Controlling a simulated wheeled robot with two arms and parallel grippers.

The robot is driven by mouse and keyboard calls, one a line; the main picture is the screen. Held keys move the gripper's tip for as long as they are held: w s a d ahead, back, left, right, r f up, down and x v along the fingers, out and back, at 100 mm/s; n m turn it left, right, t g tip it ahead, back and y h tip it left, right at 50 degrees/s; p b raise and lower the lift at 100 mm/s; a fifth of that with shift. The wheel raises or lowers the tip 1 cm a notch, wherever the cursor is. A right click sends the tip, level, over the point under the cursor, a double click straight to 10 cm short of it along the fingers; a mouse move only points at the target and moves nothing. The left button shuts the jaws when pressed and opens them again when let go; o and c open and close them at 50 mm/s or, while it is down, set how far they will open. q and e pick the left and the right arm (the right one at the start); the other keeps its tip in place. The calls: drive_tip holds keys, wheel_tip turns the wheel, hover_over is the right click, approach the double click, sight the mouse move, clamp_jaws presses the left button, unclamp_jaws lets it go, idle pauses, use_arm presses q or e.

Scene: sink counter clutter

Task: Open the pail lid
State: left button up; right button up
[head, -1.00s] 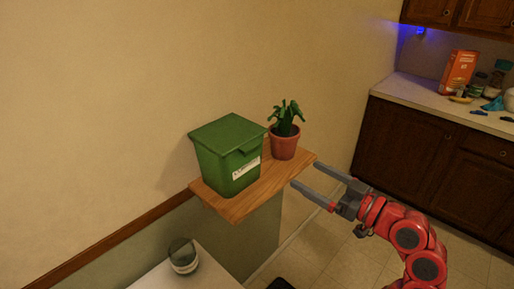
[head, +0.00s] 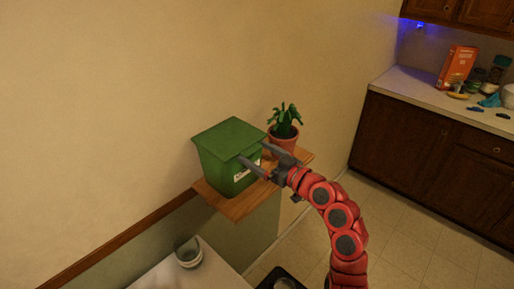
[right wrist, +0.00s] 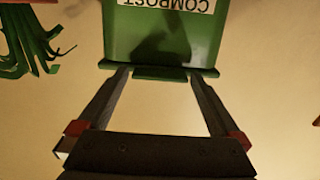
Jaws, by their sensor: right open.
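The green pail (head: 222,168) stands on a wooden wall shelf (head: 240,207), with its green lid (head: 230,136) shut. My right gripper (head: 252,152) is open and empty at the pail's front right side, near the lid's edge. In the right wrist view the pail (right wrist: 200,45) appears upside down with its COMPOST label (right wrist: 165,4). There the lid's rim and front tab (right wrist: 158,73) lie between or just beyond the open fingertips; I cannot tell if they touch. My left gripper is not in view.
A potted plant (head: 285,132) stands on the shelf right behind my right gripper; its leaves also show in the right wrist view (right wrist: 25,40). A jar (head: 188,254) stands on the white surface (head: 200,277) below. A cluttered counter (head: 425,102) is at the right.

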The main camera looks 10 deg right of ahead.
drive_tip(key=shift+w+a, duration=0.15)
drive_tip(key=shift+w, duration=0.05)
clamp_jaws()
idle(0.5)
